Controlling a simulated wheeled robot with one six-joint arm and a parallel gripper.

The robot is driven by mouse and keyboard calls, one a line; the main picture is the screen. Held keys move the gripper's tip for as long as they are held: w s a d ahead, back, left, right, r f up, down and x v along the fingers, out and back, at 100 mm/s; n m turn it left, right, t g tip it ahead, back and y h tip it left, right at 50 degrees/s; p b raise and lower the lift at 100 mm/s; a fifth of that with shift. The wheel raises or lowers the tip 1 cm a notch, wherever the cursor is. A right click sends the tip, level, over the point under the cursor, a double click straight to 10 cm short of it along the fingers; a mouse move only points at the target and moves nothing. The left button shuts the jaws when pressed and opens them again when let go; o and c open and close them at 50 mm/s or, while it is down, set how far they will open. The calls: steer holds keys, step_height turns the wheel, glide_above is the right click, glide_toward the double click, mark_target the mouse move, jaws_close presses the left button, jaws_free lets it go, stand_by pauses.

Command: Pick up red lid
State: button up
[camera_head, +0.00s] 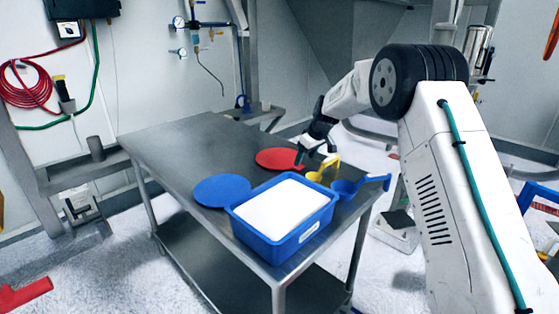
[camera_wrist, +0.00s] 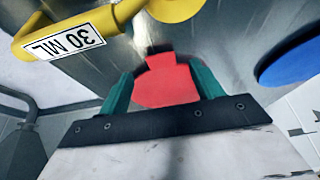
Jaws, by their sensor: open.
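The red lid (camera_head: 275,158) is a flat round disc lying on the metal table. My gripper (camera_head: 312,155) is at the lid's right edge, low over the table. In the wrist view my gripper (camera_wrist: 163,84) is open, with its two green fingers apart. Part of the red lid (camera_wrist: 165,83) shows between and beyond the fingers in that view. I cannot tell whether the fingers touch it.
A blue lid (camera_head: 222,190) and a blue tub (camera_head: 275,244) of white powder (camera_head: 285,206) are on the table (camera_head: 190,145). A yellow scoop (camera_head: 322,174) and a blue scoop (camera_head: 347,188) lie close to my gripper. The table's left rear is clear.

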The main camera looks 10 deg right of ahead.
mark_target(300, 167)
steer(key=x, duration=0.4)
steer(key=shift+a, duration=0.1)
steer(key=c, duration=1.1)
steer(key=shift+o, duration=0.2)
